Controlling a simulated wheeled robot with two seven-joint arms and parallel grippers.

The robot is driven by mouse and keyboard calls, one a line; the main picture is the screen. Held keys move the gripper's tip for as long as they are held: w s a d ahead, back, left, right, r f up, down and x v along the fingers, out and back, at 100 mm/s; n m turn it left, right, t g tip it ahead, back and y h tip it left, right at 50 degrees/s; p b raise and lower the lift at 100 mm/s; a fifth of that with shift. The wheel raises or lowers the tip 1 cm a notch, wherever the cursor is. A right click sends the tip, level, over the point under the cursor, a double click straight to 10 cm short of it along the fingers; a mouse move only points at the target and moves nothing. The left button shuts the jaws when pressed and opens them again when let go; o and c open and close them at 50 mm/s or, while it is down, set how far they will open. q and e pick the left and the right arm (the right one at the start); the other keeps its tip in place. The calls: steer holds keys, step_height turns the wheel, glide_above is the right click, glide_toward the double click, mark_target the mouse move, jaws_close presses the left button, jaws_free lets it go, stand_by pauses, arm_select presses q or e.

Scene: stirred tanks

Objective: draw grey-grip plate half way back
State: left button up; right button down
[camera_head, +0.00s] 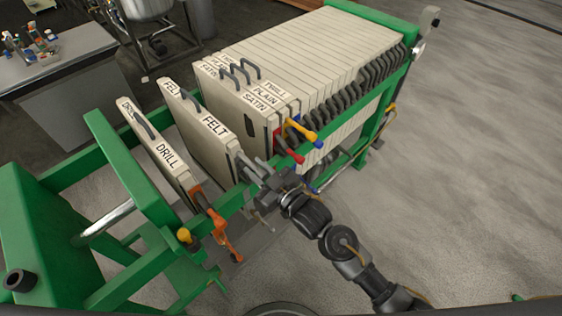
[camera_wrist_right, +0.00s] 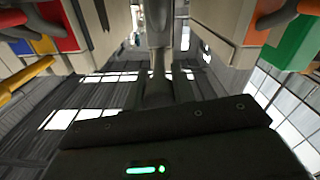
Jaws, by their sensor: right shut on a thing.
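The grey-grip plate (camera_head: 210,128) is a pale slab labelled FELT. It stands upright on the green frame, with a gap on each side. Its grey grip (camera_head: 250,170) sticks out at the near end, beside the green rail. My right gripper (camera_head: 265,180) is shut on this grip, reaching in from the lower right. In the right wrist view the grip (camera_wrist_right: 158,45) runs down the middle toward my dark gripper body; the jaw contact is hard to make out. My left gripper is not in view.
The DRILL plate (camera_head: 158,150) with an orange grip (camera_head: 218,228) stands to the left. A tight pack of plates (camera_head: 310,60) stands to the right, with red and yellow grips (camera_head: 302,132) near my wrist. The green rail (camera_head: 330,122) runs beside the grips. Open floor (camera_head: 460,190) lies right.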

steer(key=shift+s+a+f, duration=0.15)
steer(key=shift+s, duration=0.05)
steer(key=c, duration=1.2)
jaws_free()
steer(key=shift+w, duration=0.1)
steer(key=shift+o, duration=0.2)
steer(key=shift+s+d, duration=0.35)
steer(key=shift+d, duration=0.05)
steer(key=b+v, duration=0.3)
steer(key=v, duration=0.6)
steer(key=shift+s+d, duration=0.2)
steer(key=shift+s, duration=0.15)
